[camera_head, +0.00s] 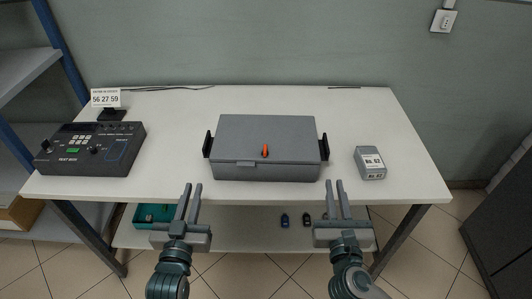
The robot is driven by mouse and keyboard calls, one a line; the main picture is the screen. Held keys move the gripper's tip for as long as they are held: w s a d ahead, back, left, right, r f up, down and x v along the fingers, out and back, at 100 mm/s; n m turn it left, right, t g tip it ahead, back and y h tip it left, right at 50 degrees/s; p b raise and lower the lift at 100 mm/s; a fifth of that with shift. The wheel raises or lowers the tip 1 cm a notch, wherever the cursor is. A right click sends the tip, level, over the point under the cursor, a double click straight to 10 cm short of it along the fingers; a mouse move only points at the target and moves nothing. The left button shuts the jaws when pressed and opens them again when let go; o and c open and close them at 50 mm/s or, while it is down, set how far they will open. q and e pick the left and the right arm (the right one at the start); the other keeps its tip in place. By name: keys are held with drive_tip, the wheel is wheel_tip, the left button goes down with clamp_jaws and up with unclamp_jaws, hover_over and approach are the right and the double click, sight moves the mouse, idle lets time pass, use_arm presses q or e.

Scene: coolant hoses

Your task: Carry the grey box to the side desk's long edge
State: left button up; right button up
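The grey box (240,137) sits closed on the white desk (170,185), near the middle. It has a black handle on each short side, the left handle (207,144) and the right handle (325,147). An orange-red piece (265,150) shows on its lid near the front. My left gripper (190,189) is open and empty, in front of the desk and left of the box's front. My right gripper (333,186) is open and empty, near the front right of the box. Neither gripper touches the box. No separate side desk can be made out for certain.
A black test device (90,147) and a small display sign (106,98) stand at the desk's left. A small labelled grey block (370,163) lies right of the box. A lower shelf (240,236) holds a teal tray (150,214). Blue-framed shelving stands left, a dark cabinet (505,215) right.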

sight(204, 152)
use_arm(q)
drive_tip(key=shift+w, duration=0.1)
use_arm(e)
drive_tip(key=shift+w, duration=0.1)
